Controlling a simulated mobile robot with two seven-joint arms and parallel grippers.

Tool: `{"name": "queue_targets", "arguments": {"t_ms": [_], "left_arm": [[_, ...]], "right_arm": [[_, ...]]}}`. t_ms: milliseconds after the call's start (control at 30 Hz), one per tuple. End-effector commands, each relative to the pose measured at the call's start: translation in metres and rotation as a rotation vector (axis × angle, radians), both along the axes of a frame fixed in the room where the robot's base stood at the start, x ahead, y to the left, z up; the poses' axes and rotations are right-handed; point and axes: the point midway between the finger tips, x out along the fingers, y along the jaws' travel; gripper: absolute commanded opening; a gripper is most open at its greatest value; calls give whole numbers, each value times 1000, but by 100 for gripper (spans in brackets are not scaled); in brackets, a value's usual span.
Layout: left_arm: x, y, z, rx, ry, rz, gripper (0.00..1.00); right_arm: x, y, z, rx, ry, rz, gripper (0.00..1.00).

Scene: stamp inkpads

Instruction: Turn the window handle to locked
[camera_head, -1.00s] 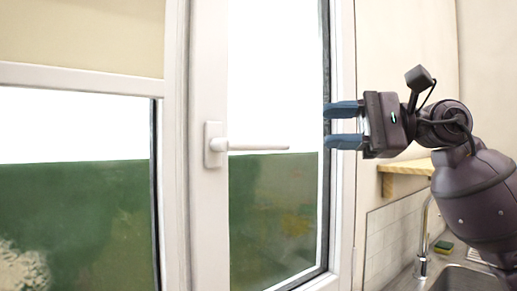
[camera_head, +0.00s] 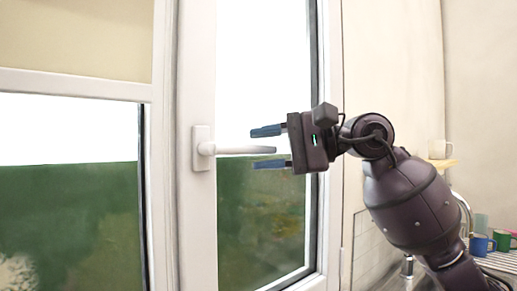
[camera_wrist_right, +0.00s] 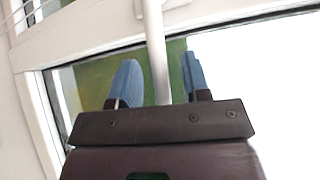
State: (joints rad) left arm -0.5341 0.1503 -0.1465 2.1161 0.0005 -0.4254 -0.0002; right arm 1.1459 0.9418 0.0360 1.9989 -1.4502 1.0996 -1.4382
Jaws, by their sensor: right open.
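The white window handle (camera_head: 236,149) sticks out to the right from its base plate (camera_head: 202,148) on the white window frame, roughly horizontal. My right gripper (camera_head: 268,148) is open, with its blue fingers pointing left. One finger is above the handle's free end and the other below it, in the head view. In the right wrist view the handle (camera_wrist_right: 157,50) runs between the two spread fingers of the gripper (camera_wrist_right: 159,80). I cannot tell whether either finger touches it. My left gripper is not in view.
The glass pane (camera_head: 262,215) lies behind the handle, within the white frame (camera_head: 330,200). The space left of the handle is clear.

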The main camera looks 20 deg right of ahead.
Motion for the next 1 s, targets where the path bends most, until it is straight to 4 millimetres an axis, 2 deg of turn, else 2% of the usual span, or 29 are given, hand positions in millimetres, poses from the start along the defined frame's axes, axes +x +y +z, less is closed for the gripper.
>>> {"name": "queue_targets", "arguments": {"t_ms": [200,467,733,1000], "left_arm": [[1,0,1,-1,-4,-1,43],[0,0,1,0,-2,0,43],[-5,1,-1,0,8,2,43],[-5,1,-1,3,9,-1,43]], "right_arm": [[4,10,-1,1,0,0,43],[5,11,-1,0,0,0,43],[5,10,-1,0,0,0,2],[5,10,-2,1,1,1,0]]}}
